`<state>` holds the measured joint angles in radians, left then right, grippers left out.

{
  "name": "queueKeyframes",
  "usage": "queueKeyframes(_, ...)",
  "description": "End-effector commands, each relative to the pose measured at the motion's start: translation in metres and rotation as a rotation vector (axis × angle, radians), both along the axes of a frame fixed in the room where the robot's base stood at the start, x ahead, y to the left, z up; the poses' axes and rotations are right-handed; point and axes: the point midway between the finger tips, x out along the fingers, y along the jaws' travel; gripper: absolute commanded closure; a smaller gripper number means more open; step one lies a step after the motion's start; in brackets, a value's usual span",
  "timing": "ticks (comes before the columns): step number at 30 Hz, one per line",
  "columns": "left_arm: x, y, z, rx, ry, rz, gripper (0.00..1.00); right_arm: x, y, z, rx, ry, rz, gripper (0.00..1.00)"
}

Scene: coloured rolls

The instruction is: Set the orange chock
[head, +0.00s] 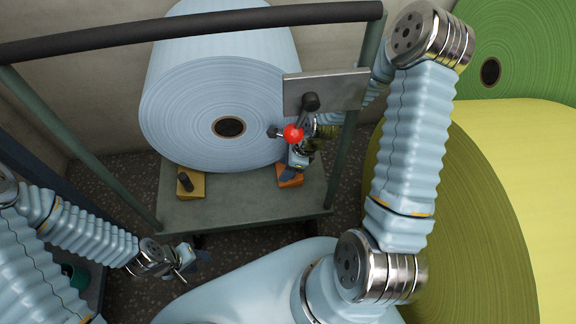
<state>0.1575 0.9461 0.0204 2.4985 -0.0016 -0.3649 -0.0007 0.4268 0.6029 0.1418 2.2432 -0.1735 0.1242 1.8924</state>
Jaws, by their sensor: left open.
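The orange chock (291,181) sits on the cart deck (235,207) at the lower right of the light-blue roll (190,110), close to its edge. I cannot tell whether it touches the roll. My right gripper (289,173) reaches down over the orange chock from behind and hides its upper part. Its jaws are small and partly covered, so their opening and any hold are unclear. My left gripper (193,260) is open and empty, low in front of the cart's left corner.
A yellow chock (191,187) with a dark peg stands at the roll's lower left. A grey plate (327,91) and a red ball (293,133) are beside my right wrist. A dark rail (200,24) crosses above. Yellow (450,210) and green rolls (530,50) stand right.

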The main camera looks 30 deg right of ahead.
Motion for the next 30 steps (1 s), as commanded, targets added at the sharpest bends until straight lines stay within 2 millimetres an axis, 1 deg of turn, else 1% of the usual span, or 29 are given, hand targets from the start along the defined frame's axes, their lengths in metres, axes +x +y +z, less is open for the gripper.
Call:
queueKeyframes(7,0.000,0.000,0.000,0.000,0.000,0.000,0.57,-0.001,-0.002,0.001,-0.002,0.001,-0.002,0.45)
queueKeyframes(11,0.000,-0.001,0.002,-0.001,0.000,-0.001,0.57,-0.002,-0.007,0.013,-0.003,-0.002,-0.003,0.45)
queueKeyframes(14,-0.001,-0.001,0.005,-0.002,0.001,-0.003,0.57,-0.005,-0.014,0.033,-0.004,-0.004,-0.005,0.45)
queueKeyframes(21,-0.001,-0.004,0.012,-0.005,0.002,-0.006,0.57,-0.017,-0.033,0.088,-0.004,-0.003,-0.004,0.45)
queueKeyframes(24,-0.002,-0.004,0.014,-0.006,0.003,-0.008,0.57,-0.021,-0.039,0.106,-0.003,-0.003,-0.004,0.45)
queueKeyframes(27,-0.002,-0.005,0.015,-0.008,0.003,-0.008,0.57,-0.023,-0.044,0.118,-0.003,-0.001,-0.001,0.45)
queueKeyframes(30,-0.002,-0.005,0.016,-0.008,0.004,-0.009,0.57,-0.025,-0.046,0.125,-0.001,0.000,-0.001,0.45)
